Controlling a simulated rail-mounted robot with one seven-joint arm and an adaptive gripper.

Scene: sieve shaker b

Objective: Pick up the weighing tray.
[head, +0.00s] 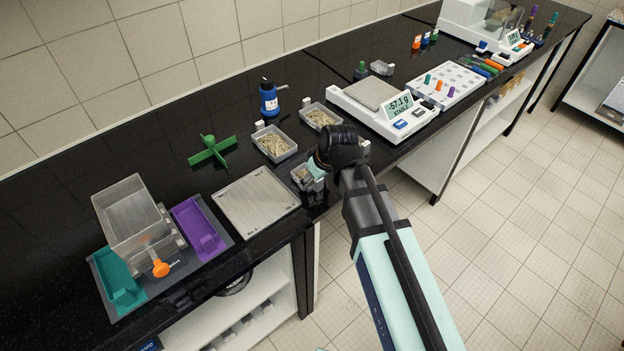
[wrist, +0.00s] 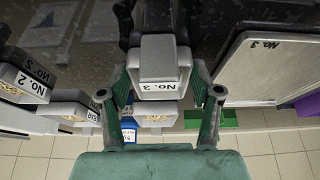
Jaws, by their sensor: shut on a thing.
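A small grey tray (head: 299,174) is at the bench's front edge, partly hidden by my gripper (head: 313,178) in the head view. In the wrist view a grey block labelled No. 3 (wrist: 166,72) sits between the two fingers of my gripper (wrist: 161,62), which is shut on it. This block looks like the grip of that tray. The tray's body is mostly hidden, and I cannot tell whether it touches the bench. Other similar trays hold straw-coloured material: one (head: 274,145) behind my gripper and one (head: 320,117) farther right.
A flat square pan (head: 257,204) lies to the left. A clear-walled divider box (head: 131,215) with teal and purple bins stands farther left. A green cross-shaped piece (head: 211,150) and a blue bottle (head: 268,97) are behind. The balance (head: 385,110) to the right reads -57.1 g.

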